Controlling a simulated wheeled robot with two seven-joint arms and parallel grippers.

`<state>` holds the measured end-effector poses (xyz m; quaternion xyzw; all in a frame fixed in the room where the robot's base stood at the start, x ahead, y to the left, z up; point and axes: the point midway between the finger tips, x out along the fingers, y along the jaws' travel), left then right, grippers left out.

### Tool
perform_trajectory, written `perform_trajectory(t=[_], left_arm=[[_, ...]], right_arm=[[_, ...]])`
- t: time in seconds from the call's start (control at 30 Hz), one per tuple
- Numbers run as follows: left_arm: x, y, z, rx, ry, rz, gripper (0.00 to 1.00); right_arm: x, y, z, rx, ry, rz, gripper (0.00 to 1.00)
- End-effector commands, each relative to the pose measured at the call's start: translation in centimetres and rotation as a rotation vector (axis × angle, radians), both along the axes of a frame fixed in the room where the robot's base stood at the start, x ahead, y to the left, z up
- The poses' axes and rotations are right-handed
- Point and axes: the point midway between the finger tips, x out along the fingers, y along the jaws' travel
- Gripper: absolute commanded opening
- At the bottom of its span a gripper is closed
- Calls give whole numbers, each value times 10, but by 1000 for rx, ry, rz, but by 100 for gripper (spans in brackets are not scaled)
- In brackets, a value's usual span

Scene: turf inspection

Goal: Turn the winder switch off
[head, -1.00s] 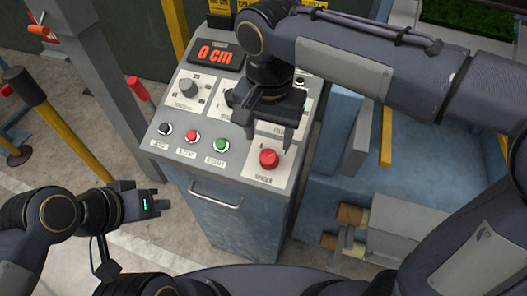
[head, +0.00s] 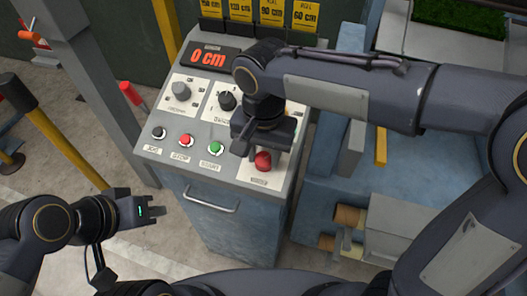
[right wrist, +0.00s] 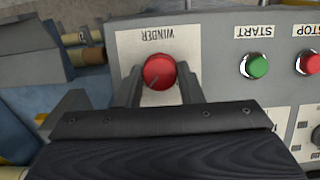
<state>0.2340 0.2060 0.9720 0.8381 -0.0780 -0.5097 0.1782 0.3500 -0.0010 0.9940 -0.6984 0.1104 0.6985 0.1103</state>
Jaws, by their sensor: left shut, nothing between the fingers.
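The winder switch (head: 263,162) is a red round knob on a white plate at the lower right of the grey control panel (head: 222,172). In the right wrist view the red knob (right wrist: 159,71) sits under an upside-down WINDER label, with a dark mark on its face. My right gripper (head: 258,150) is over the knob; its open fingers (right wrist: 159,88) show one on each side of it, with narrow gaps. I cannot tell whether they touch it. My left gripper (head: 153,210) is shut and empty, left of the cabinet, away from the panel.
The panel also has a black jog button (head: 159,133), a red stop button (head: 186,140), a green start button (head: 215,148), two dials and a display (head: 208,58) reading 0 cm. A handle (head: 211,200) sticks out of the cabinet front. Yellow cards stand behind.

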Motion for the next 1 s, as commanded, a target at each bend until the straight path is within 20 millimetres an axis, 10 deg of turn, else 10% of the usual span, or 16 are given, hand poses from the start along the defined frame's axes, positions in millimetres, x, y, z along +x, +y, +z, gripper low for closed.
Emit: perform_trajectory(t=[1.0], left_arm=[[0,0,49,0,0,0,0]], right_arm=[[0,4,3,-177,58,506,11]])
